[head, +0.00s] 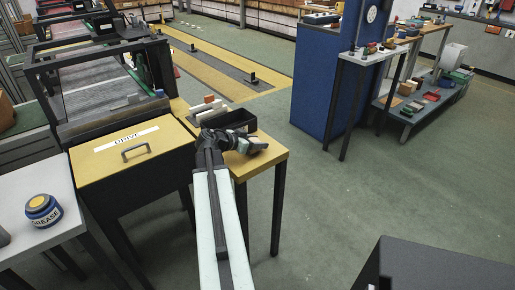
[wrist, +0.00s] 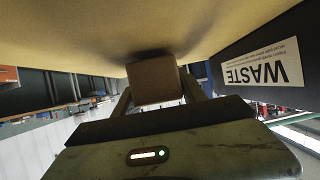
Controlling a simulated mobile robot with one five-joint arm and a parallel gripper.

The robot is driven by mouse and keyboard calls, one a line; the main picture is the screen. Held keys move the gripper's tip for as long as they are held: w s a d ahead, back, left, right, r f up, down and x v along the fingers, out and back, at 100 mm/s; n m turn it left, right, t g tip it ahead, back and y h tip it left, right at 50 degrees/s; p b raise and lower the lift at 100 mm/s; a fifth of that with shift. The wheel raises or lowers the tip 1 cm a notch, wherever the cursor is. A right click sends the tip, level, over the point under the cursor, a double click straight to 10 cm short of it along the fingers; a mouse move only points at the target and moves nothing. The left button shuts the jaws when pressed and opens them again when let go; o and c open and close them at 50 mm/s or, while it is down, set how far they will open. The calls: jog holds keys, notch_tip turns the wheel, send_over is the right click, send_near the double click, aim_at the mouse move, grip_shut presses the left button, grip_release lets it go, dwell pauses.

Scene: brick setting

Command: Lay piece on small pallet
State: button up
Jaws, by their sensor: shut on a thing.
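My gripper (wrist: 156,88) is shut on a brown block-shaped piece (wrist: 153,80), which sits between the two fingers in the wrist view. A yellow-tan tabletop (wrist: 90,28) lies close by the piece, with a dark shadow beside it; I cannot tell whether they touch. In the head view my gripper (head: 258,144) is low over the right end of the yellow table (head: 276,157), and the piece cannot be made out there. I cannot clearly pick out a small pallet in either view.
A dark bin (head: 238,121), labelled WASTE in the wrist view (wrist: 262,73), stands just beside my gripper. A yellow box with a handle (head: 125,160) is left.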

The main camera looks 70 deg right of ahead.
jog(key=shift+f, duration=0.4)
jog(key=o, duration=1.4)
jog(key=shift+r, duration=0.1)
jog(key=shift+r+p, duration=0.3)
jog(key=shift+p, duration=0.15)
jog(key=p+v, duration=0.4)
jog(key=v, duration=0.7)
jog(key=shift+f+p, duration=0.1)
jog(key=shift+p, duration=0.2)
jog(key=shift+w+a, duration=0.2)
jog(key=shift+a, duration=0.25)
